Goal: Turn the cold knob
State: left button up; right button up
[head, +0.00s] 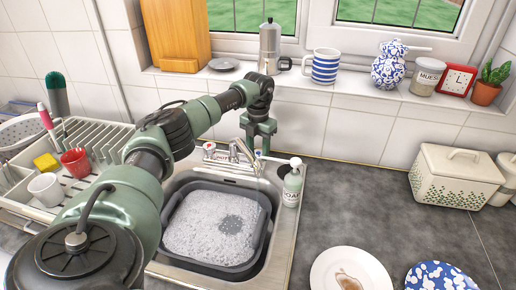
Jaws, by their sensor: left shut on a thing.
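The sink tap (235,152) stands at the back rim of the sink, its spout over the basin. Its left-hand knob (209,147) is clear of my arm. My left arm reaches in from the left, and my left gripper (259,146) points down at the right side of the tap. Its jaws are shut on the cold knob (258,156), which they mostly hide. How far the knob is turned cannot be told. My right gripper is out of view.
A grey basin of suds (168,208) sits in the sink. A soap bottle (292,184) stands close to the right of my gripper. A dish rack (100,140) is at the left, plates (322,268) at the front right. Mugs and jars line the sill.

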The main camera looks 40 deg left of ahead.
aim_at(258, 153)
pick_arm(q)
jog(key=shift+r+n, duration=0.1)
jog(key=shift+n, duration=0.4)
jog(key=o, duration=1.4)
notch_tip(258, 153, up, 7)
jog(key=shift+b, duration=0.9)
jog(key=shift+r, duration=0.4)
